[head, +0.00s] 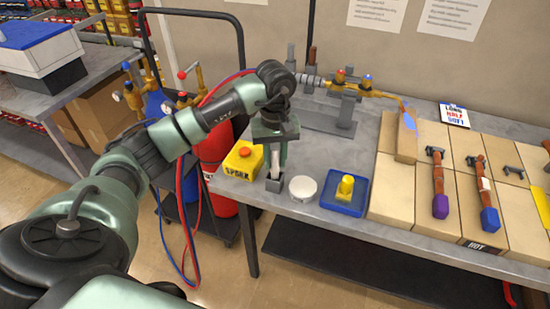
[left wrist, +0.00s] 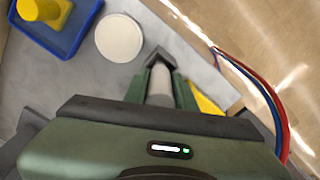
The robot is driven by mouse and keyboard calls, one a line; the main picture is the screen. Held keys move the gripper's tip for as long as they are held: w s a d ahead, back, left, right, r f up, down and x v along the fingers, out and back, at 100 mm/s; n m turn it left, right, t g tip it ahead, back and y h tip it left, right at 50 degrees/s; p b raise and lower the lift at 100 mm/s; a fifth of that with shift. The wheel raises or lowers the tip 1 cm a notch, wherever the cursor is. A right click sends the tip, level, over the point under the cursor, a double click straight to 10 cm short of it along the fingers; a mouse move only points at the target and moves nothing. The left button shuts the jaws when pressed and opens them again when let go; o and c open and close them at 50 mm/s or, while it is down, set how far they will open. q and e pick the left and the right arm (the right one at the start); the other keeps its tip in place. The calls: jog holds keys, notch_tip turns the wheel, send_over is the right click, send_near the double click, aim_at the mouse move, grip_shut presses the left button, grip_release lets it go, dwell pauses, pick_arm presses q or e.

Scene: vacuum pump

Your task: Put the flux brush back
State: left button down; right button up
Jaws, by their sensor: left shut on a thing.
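My left gripper (head: 275,172) points down over the near left part of the bench and is shut on a pale grey, cylindrical handle, which I take to be the flux brush (head: 275,160). In the left wrist view the brush (left wrist: 161,88) stands between the two green fingers (left wrist: 161,85). A small dark square holder (head: 273,186) is at its lower end; it also shows in the left wrist view (left wrist: 158,56). I cannot tell how deep the brush sits in it. The brush tip is hidden. My right gripper is out of view.
A round white-lidded tin (head: 303,188) is just right of the holder. A blue tray (head: 330,204) with a yellow object (head: 345,188) stands beyond it. A yellow box with a red knob (head: 242,160) is close on the left. Pale blocks (head: 395,205) with torches fill the right.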

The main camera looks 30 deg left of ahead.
aim_at(275, 148)
pick_arm(q)
jog(key=c, duration=1.1)
grip_release()
jog(key=shift+f, duration=0.1)
jog(key=shift+c, duration=0.2)
notch_tip(275, 148, up, 7)
jog(key=shift+r+b, duration=0.2)
jog(key=shift+b, duration=1)
jog(key=shift+r+p, duration=0.3)
jog(key=shift+r, duration=2.15)
